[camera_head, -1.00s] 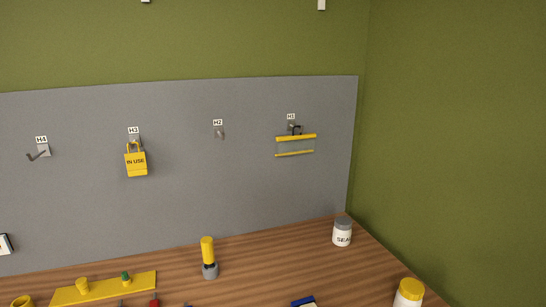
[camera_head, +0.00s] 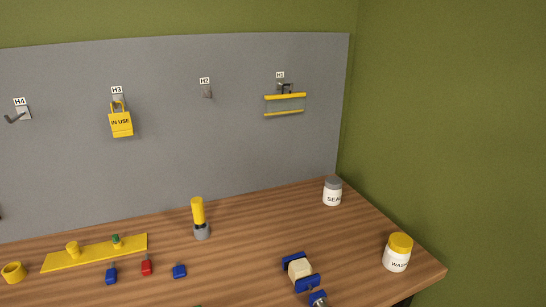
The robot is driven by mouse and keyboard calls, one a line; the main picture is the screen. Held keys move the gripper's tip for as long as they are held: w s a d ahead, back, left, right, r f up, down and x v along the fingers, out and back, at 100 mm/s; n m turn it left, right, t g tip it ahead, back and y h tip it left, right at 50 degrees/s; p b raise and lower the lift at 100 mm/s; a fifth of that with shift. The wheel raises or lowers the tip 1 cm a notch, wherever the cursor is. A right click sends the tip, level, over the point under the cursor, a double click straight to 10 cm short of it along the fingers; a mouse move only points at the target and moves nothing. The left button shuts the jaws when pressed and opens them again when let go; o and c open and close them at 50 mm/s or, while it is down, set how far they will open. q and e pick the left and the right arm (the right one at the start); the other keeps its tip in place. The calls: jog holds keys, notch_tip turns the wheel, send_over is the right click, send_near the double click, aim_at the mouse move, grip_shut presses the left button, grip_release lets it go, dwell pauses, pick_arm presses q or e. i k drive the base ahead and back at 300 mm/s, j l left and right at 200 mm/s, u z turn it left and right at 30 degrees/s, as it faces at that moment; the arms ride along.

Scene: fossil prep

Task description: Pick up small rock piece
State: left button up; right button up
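A small cream block (camera_head: 299,268) sits between the two blue jaws of a small vise (camera_head: 308,284) at the lower right of the table. It may be the rock piece, but I cannot tell for sure. No other rock-like piece shows clearly. Neither of my grippers is in view.
On the wooden table (camera_head: 258,232) stand a yellow-lidded jar (camera_head: 397,252), a grey-lidded jar (camera_head: 332,192) and a yellow-handled tool (camera_head: 199,217). A yellow rack (camera_head: 95,252), yellow ring (camera_head: 13,272) and small blue and red items (camera_head: 146,267) lie left. A grey hook panel (camera_head: 170,140) stands behind.

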aim_at(299, 268)
jog(key=k+l+z, duration=0.1)
jog(key=z, duration=0.4)
jog(key=k+l+z, duration=0.15)
jog(key=z, duration=0.3)
jog(key=l, duration=0.1)
